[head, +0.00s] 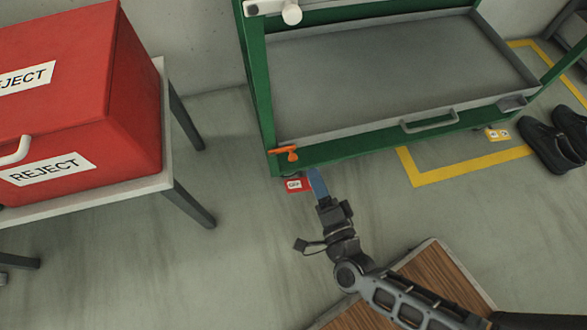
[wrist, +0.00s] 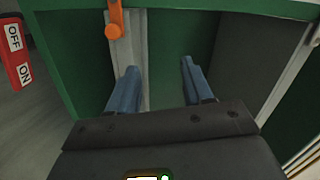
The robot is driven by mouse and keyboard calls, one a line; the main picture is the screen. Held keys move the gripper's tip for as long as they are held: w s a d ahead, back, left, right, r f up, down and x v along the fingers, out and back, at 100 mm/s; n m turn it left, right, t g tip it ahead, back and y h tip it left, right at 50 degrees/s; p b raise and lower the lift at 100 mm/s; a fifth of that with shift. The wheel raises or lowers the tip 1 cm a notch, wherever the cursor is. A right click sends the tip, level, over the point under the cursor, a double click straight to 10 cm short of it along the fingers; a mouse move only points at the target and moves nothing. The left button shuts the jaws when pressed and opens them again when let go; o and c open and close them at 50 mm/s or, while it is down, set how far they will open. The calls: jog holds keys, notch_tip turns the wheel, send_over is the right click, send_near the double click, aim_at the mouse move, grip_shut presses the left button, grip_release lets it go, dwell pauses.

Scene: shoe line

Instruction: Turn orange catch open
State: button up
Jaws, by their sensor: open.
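The orange catch (head: 286,152) sits at the left front corner of the green frame, beside the end of the grey tray's front rail. In the head view its long part lies roughly level, with a short knob hanging below. In the wrist view the catch (wrist: 115,20) shows at the top, left of centre, and is cut off by the picture edge. My gripper (head: 314,178) is just below and right of the catch in the head view. Its two blue fingers (wrist: 157,80) are apart with nothing between them, and the catch lies beyond the left finger.
The green frame (head: 258,95) holds a wide grey tray (head: 350,132) with a handle (head: 430,121). A red OFF/ON label (wrist: 17,55) is at the left. A red REJECT box (head: 95,120) stands on a table at left. Black shoes (head: 550,145) are at right.

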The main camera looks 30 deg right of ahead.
aim_at(294, 160)
jog(key=w+a+f+m+h+b, duration=0.1)
jog(key=w+f+m+h+b, duration=0.15)
jog(key=w+f, duration=0.4)
jog(key=shift+m+g+y, duration=0.3)
jog(key=shift+m+y, duration=0.05)
jog(key=shift+m, duration=0.2)
jog(key=shift+f+b+x, duration=0.2)
jog(key=shift+b+x, duration=0.25)
jog(key=shift+x, duration=0.55)
jog(key=shift+f+b+x, duration=0.2)
jog(key=shift+b+x, duration=0.3)
jog(key=shift+x, duration=0.5)
jog(key=shift+f+b+x, duration=0.2)
jog(key=shift+b+x, duration=0.25)
jog(key=shift+x, duration=0.6)
jog(key=shift+d, duration=0.15)
jog(key=shift+c, duration=0.3)
grip_shut()
